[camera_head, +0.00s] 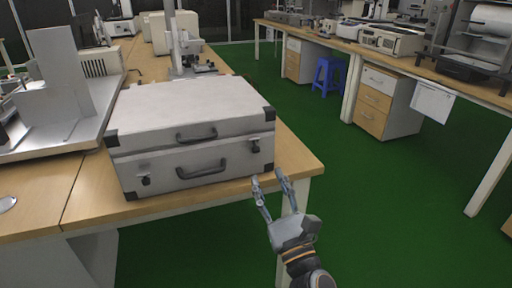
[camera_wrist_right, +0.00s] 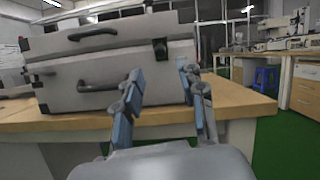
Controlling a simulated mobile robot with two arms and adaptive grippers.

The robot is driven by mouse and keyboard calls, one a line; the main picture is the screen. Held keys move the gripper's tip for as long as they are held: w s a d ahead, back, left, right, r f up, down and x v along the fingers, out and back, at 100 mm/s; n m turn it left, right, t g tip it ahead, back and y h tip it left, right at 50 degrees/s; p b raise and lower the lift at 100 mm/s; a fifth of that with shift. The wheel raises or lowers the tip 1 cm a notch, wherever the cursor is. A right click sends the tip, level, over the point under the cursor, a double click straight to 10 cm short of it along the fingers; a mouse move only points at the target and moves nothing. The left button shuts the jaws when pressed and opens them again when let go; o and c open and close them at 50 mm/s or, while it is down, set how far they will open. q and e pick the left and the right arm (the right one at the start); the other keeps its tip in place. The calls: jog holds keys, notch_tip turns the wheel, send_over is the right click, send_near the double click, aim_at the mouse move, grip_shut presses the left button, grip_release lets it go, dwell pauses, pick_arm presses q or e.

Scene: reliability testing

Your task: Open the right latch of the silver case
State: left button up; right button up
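The silver case (camera_head: 190,135) lies closed on the wooden table near its front right corner, with black corner pieces and a handle (camera_head: 201,169) on its front. The right latch (camera_head: 255,146) is a small black piece on the front, near the right end; it also shows in the right wrist view (camera_wrist_right: 160,49). The left latch (camera_head: 146,181) is near the left end. My right gripper (camera_head: 268,178) is open and empty, in front of and below the right latch, apart from the case. In the wrist view its fingers (camera_wrist_right: 158,88) point toward the case.
The wooden table (camera_head: 160,208) has a bare strip before the case. A grey metal device (camera_head: 62,110) stands left of the case, another instrument (camera_head: 184,55) behind. Green floor (camera_head: 360,200) is open to the right; a blue stool (camera_head: 327,73) stands farther off.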

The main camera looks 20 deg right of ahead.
aim_at(257, 152)
jog(key=x, duration=0.4)
jog(key=shift+s+r+p, duration=0.1)
jog(key=shift+p, duration=0.2)
pick_arm(q)
jog(key=shift+w+f, duration=0.35)
jog(key=shift+f, duration=0.25)
pick_arm(e)
jog(key=shift+x, duration=2.7)
jog(key=shift+d, duration=0.1)
jog(key=shift+f, duration=0.2)
grip_shut()
